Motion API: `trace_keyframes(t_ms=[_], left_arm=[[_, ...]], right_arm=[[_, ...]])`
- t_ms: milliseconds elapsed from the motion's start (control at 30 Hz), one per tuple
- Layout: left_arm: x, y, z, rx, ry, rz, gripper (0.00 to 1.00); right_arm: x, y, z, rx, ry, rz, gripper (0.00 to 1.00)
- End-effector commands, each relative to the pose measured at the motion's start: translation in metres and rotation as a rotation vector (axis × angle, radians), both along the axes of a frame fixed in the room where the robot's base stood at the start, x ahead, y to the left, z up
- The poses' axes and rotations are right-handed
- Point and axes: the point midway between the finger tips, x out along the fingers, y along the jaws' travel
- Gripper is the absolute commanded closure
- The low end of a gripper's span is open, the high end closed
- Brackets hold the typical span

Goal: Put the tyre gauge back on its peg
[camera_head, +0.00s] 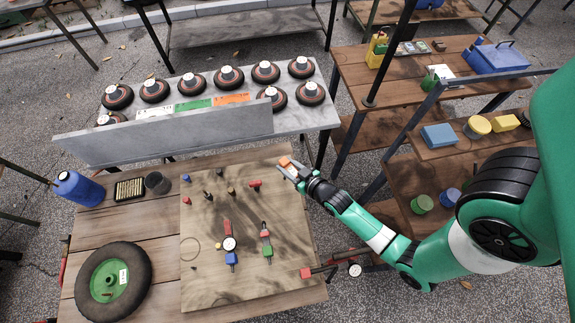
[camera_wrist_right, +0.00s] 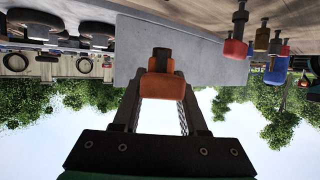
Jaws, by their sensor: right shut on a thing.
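My right gripper (camera_head: 287,168) is shut on an orange piece (camera_head: 285,161) at the back right corner of the wooden board (camera_head: 205,275). In the right wrist view the orange piece (camera_wrist_right: 162,86) has a dark end and sits between the fingers. I cannot tell if it is the tyre gauge. A white round dial (camera_head: 229,243) is on the board between red and blue parts. Another dial (camera_head: 355,270) is beyond the board's right edge, near a dark bar with a red block (camera_head: 306,272). Small coloured pegs and fittings stand on the board. My left gripper is not in view.
A black tyre with a green hub (camera_head: 108,284) and a blue bottle (camera_head: 78,188) are on the left of the bench. A grey panel (camera_head: 170,137) stands behind the board, with a table of several small wheels beyond. Wooden shelves (camera_head: 400,92) stand at right.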

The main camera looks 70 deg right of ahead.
Motion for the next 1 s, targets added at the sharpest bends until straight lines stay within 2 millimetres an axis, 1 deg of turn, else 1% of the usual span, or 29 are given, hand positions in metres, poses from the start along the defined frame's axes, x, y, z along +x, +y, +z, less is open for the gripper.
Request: trace_keyframes(t_ms=[33,100,233,367,500,1000], left_arm=[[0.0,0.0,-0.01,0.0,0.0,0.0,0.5],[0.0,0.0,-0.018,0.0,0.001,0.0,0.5],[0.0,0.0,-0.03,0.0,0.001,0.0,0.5],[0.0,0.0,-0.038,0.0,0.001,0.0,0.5],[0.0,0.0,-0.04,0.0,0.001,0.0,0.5],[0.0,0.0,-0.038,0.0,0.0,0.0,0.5]], right_arm=[[0.0,0.0,-0.011,0.0,0.0,0.0,1.0],[0.0,0.0,-0.019,0.0,0.0,0.0,1.0],[0.0,0.0,-0.033,0.0,0.0,0.0,1.0],[0.0,0.0,-0.042,-0.001,-0.001,0.0,1.0],[0.0,0.0,-0.045,-0.001,-0.002,0.0,1.0],[0.0,0.0,-0.044,-0.001,-0.001,0.0,1.0]])
